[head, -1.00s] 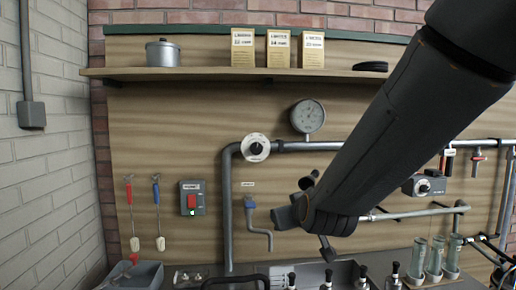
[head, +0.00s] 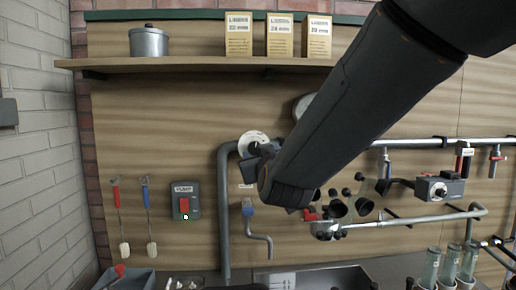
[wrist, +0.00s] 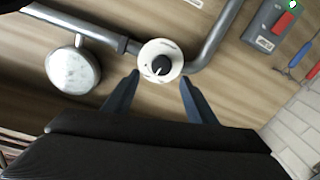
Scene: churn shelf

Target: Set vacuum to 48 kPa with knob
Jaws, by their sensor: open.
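The vacuum knob is a black knob on a round white dial (head: 250,137), fixed on the grey pipe on the wall. It also shows in the wrist view (wrist: 160,66), with a white pointer mark; its scale is too small to read. My gripper (wrist: 160,77) is open, its two dark fingers on either side of the dial, and nothing is held. In the head view my gripper (head: 262,152) overlaps the dial's lower right; I cannot tell whether it touches. The round gauge (head: 302,104) is mostly hidden behind my arm. In the wrist view the gauge (wrist: 74,68) shows no readable face.
A grey switch box (head: 186,201) with a red button is lower left. Brushes (head: 149,215) hang beside it. A blue-handled tap (head: 249,212) sits below the dial. A shelf (head: 190,60) with a pot and boxes runs above. Black cups (head: 338,208) hang right.

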